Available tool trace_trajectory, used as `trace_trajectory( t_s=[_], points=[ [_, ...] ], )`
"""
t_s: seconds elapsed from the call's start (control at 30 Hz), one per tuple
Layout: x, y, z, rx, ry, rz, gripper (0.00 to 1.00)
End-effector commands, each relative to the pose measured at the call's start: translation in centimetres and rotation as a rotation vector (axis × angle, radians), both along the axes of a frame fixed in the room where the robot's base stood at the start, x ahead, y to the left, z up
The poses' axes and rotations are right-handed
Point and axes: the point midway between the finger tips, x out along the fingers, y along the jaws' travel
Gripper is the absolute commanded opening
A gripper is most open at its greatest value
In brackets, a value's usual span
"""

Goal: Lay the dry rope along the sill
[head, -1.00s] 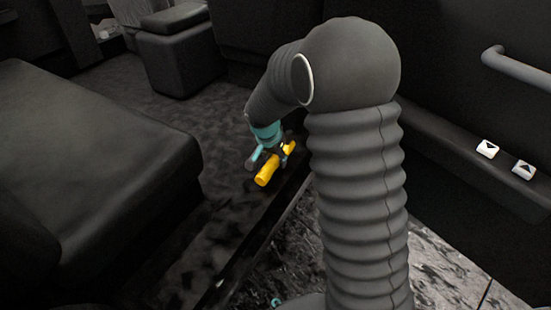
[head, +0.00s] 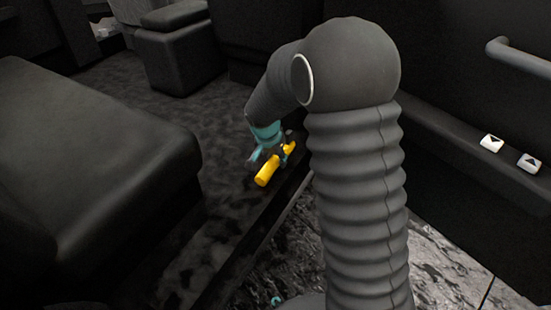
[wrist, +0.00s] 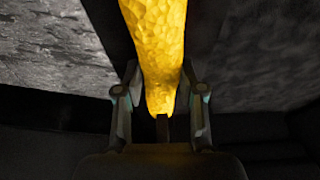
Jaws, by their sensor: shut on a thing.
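The yellow rope (head: 267,171) shows in the head view as a short thick piece in and below my gripper (head: 274,152), over the dark sill strip (head: 245,238). In the wrist view the rope (wrist: 155,45) runs from the top edge down between the two fingers of my gripper (wrist: 160,105). The fingers are closed on it. Behind it in that view is a dark strip between two grey textured surfaces. I cannot tell whether the rope touches the sill. My arm hides part of the sill in the head view.
A dark padded seat (head: 95,165) fills the left. A dark box-like stool (head: 180,55) stands at the back. On the right are a ledge with two white arrow-marked blocks (head: 492,143) (head: 529,162) and a grey rail (head: 520,65). Dark carpet lies between seat and sill.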

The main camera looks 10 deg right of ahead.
Motion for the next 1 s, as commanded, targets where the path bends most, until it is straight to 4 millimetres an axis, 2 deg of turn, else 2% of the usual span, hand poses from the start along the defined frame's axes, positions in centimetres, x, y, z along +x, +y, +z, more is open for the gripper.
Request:
trace_trajectory(
  t_s=[0.07, 0.1, 0.17, 0.2, 0.5, 0.63, 0.77, 1.0],
  points=[
    [0.0, 0.0, -0.2, 0.0, 0.0, 0.0, 0.01],
    [0.0, 0.0, -0.1, 0.0, 0.0, 0.0, 0.49],
    [0.0, 0.0, -0.1, 0.0, 0.0, 0.0, 0.64],
    [0.0, 0.0, -0.1, 0.0, 0.0, 0.0, 0.68],
    [0.0, 0.0, 0.0, 0.0, 0.0, 0.0, 0.68],
    [-0.2, 0.2, 0.8, 0.0, -0.002, -0.001, 0.68],
    [-0.6, 0.6, 2.8, 0.0, -0.004, 0.001, 0.68],
    [-1.8, 1.5, 7.4, 0.001, -0.005, 0.0, 0.68]
  ],
)
